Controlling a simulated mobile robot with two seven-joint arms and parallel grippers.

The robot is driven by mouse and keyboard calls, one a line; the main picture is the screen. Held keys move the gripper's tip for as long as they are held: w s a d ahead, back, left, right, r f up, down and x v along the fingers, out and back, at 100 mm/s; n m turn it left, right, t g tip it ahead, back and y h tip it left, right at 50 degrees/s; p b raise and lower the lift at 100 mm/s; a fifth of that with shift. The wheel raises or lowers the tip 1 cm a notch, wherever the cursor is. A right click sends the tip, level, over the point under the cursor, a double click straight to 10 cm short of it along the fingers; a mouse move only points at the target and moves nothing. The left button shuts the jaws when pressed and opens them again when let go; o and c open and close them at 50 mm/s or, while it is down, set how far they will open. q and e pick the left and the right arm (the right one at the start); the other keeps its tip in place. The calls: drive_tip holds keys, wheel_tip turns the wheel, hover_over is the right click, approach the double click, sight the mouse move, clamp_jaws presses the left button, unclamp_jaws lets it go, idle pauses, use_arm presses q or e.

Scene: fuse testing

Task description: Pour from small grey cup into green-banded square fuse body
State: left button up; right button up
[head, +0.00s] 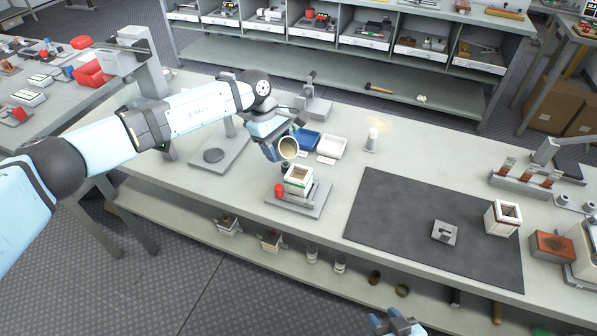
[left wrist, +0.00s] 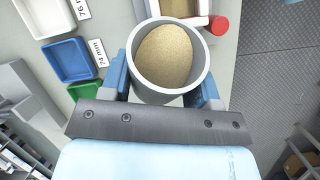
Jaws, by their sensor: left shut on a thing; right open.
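My left gripper (head: 281,149) is shut on the small grey cup (head: 289,148), which also shows in the left wrist view (left wrist: 140,76). The cup holds tan grains, and its mouth faces the head camera, so it looks tilted. No falling stream shows. The square fuse body (head: 297,181), pale with a greenish band near its top, stands open on a grey stand just below the cup in the head view. Part of its open top shows beyond the cup in the left wrist view (left wrist: 180,7). My right gripper (head: 393,324) is open at the bottom edge, partly cut off.
A red knob (head: 279,191) is beside the fuse body. Blue (head: 306,140) and white (head: 331,147) trays lie behind the cup. A dark mat (head: 390,222) bears a grey block (head: 444,232) and another square body (head: 502,218). A small lamp-like cylinder (head: 372,140) stands behind the mat.

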use_arm(q)
drive_tip(key=shift+f+t+y, duration=0.25)
drive_tip(key=shift+t+y, duration=0.15)
idle(0.8)
drive_tip(key=shift+r+t+y, duration=0.2)
drive_tip(key=shift+t+y, duration=0.1)
drive_tip(key=shift+t, duration=0.1)
drive_tip(key=shift+d, duration=0.1)
